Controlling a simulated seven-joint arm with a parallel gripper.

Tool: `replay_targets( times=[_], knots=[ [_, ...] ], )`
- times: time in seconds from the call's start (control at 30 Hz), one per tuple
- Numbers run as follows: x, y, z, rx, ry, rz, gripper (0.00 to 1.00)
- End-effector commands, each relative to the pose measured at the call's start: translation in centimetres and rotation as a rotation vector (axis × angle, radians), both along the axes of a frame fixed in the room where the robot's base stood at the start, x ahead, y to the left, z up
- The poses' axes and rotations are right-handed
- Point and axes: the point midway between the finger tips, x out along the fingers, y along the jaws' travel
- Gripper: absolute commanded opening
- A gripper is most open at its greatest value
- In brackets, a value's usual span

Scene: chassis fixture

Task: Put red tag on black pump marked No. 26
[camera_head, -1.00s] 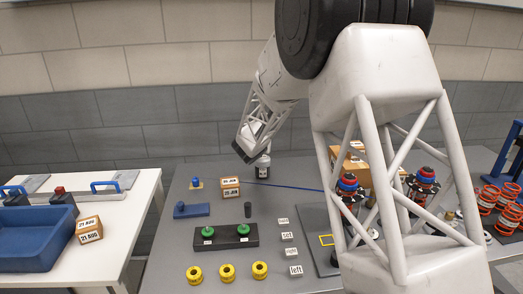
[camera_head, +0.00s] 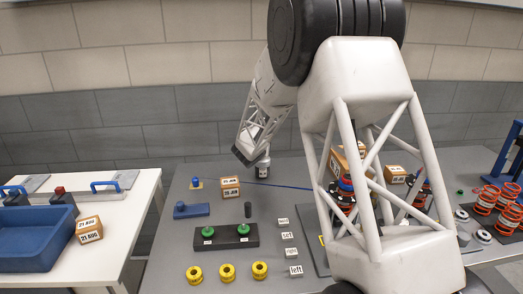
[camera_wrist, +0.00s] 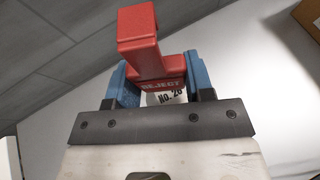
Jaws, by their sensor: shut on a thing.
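In the wrist view my gripper (camera_wrist: 161,76) has its blue fingers shut on the red tag (camera_wrist: 138,28), which has a tall red part and a cross-bar lettered "REJECT". Just below the bar a white patch reads "No. 26" (camera_wrist: 170,98); I cannot tell whether the tag touches what bears it. In the head view the end of my arm is at the back of the grey table, beside a small grey-and-black upright piece (camera_head: 262,169). I cannot tell whether this piece is the black pump. The tag does not show in the head view.
A small cardboard box (camera_head: 230,186) stands left of the upright piece. A black block with green knobs (camera_head: 225,236) and several yellow rings (camera_head: 228,273) lie nearer. White label blocks (camera_head: 287,237) stand in a column. My arm hides part of the right side, where red-ringed stacks (camera_head: 484,200) stand.

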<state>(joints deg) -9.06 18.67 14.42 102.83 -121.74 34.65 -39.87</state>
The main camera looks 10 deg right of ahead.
Motion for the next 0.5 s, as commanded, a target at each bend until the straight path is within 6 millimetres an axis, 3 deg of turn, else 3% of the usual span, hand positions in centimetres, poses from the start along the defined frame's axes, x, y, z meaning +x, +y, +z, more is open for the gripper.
replay_targets(
  times=[0.5],
  knots=[
    [-0.01, 0.0, -1.08, 0.0, 0.0, 0.001, 0.26]
  ],
)
